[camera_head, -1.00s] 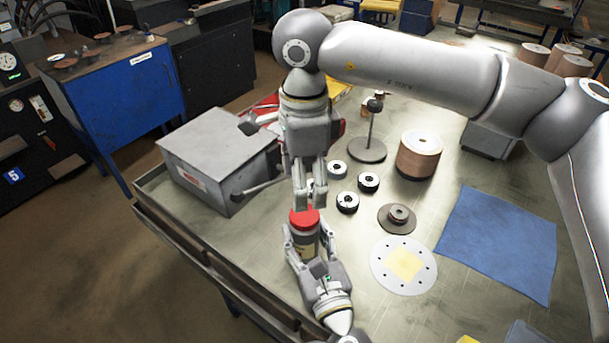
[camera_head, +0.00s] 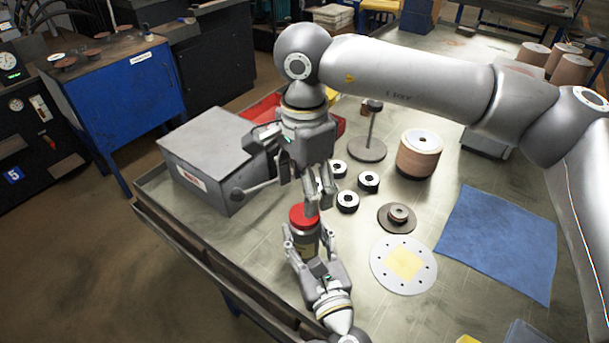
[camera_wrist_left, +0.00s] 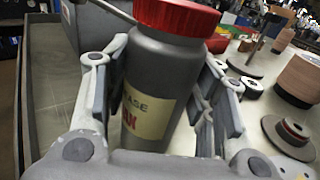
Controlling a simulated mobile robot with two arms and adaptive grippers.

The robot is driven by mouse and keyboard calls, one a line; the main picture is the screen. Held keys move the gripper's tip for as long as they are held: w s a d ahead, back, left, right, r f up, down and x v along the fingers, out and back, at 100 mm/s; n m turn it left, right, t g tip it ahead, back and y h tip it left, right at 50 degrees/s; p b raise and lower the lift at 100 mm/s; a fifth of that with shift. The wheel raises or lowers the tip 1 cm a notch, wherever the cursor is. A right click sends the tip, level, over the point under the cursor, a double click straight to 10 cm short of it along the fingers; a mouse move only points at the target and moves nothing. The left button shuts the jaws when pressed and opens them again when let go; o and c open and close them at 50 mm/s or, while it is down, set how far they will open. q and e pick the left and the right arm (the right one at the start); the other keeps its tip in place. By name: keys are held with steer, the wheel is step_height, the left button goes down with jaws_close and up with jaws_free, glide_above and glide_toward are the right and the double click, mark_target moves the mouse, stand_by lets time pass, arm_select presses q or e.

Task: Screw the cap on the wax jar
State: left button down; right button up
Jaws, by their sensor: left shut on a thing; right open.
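A grey jar (camera_head: 306,241) stands upright near the front of the bench. In the left wrist view the jar (camera_wrist_left: 150,85) has a cream label on which I read "ASE"; the rest of the word is hidden. A red cap (camera_head: 301,216) sits on its top, and the ribbed cap (camera_wrist_left: 178,17) also shows there. I cannot tell how tight it is. My left gripper (camera_head: 307,238) is shut on the jar's body, one finger on each side. My right gripper (camera_head: 319,203) points down, open, with its fingertips close at the cap's upper right edge; contact is unclear.
A grey metal box (camera_head: 212,158) with a lever stands left of the jar. Several black-and-white rings (camera_head: 348,203), a brown disc (camera_head: 397,217) and a white perforated plate (camera_head: 404,281) lie to the right. A post stand (camera_head: 368,150) is behind. A blue cloth (camera_head: 500,240) covers the right side.

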step_height(320, 180, down, 6)
steer(key=shift+f, duration=0.1)
stand_by(0.4)
steer(key=c, duration=1.1)
steer(key=m, duration=0.8)
steer(key=o, duration=1.2)
steer(key=shift+o, duration=0.2)
